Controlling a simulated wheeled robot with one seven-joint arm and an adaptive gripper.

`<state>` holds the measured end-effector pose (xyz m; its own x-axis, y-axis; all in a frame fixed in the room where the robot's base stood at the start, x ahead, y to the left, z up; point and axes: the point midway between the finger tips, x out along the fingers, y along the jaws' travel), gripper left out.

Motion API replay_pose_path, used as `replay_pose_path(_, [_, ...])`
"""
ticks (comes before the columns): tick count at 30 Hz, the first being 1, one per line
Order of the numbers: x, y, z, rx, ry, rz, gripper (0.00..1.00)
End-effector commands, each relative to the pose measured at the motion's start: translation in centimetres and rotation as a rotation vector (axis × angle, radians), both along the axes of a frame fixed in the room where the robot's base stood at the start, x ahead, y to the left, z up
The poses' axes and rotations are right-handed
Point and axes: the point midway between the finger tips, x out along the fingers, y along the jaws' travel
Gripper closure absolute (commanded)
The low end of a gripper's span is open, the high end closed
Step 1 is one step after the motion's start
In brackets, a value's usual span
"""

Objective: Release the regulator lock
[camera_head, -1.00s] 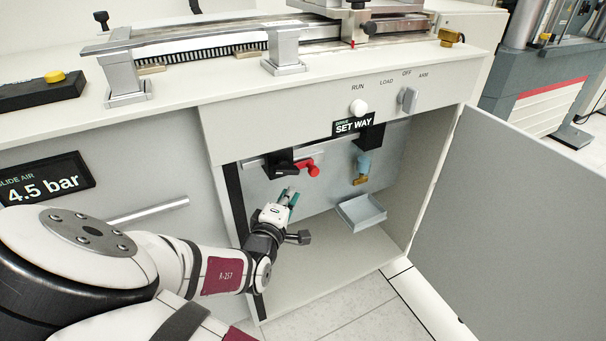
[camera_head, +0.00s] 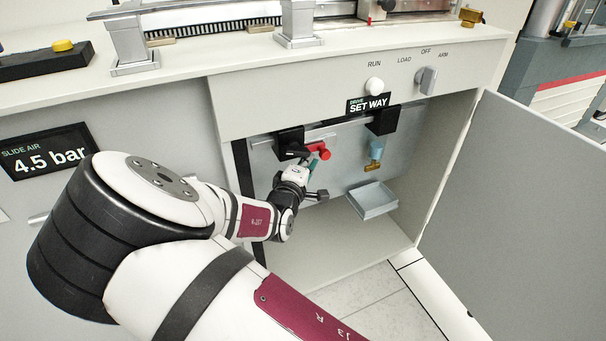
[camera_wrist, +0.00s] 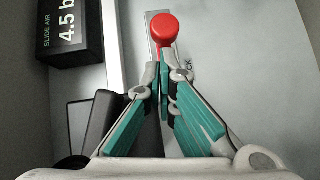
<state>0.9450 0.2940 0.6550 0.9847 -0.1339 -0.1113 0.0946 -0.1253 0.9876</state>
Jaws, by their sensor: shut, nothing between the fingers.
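A red knob (camera_head: 322,150) shows inside the open cabinet, beside a black block (camera_head: 290,140) on the grey back panel. In the wrist view the round red cap (camera_wrist: 164,28) is just ahead of my fingertips, with a grey strip behind it. My gripper (camera_head: 312,163) is in the cabinet, just below the red knob. In the wrist view my gripper (camera_wrist: 163,60) has its teal-padded fingers shut together with nothing between them. The tips are close to the knob; I cannot tell whether they touch. Part of a label, "CK", shows beside the fingers.
A blue fitting with a brass end (camera_head: 375,155) hangs right of the knob, above a small grey tray (camera_head: 373,200). The cabinet door (camera_head: 530,210) stands open at the right. A "4.5 bar" display (camera_head: 46,157) is at the left. The cabinet floor is clear.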

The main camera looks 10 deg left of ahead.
Motion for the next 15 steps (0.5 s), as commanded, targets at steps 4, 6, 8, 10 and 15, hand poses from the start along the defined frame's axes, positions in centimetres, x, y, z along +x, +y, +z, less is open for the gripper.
replay_pose_path(4, [1.5, -0.2, -0.2, 0.000, 0.000, 0.000, 1.00])
replay_pose_path(6, [1.8, -0.2, -0.2, 0.001, 0.000, 0.000, 1.00])
replay_pose_path(8, [1.9, -0.2, -0.2, 0.001, 0.000, 0.000, 1.00])
replay_pose_path(10, [2.0, -0.2, -0.2, 0.000, 0.000, 0.001, 1.00])
replay_pose_path(15, [2.0, -0.2, -0.1, 0.000, 0.000, 0.001, 1.00])
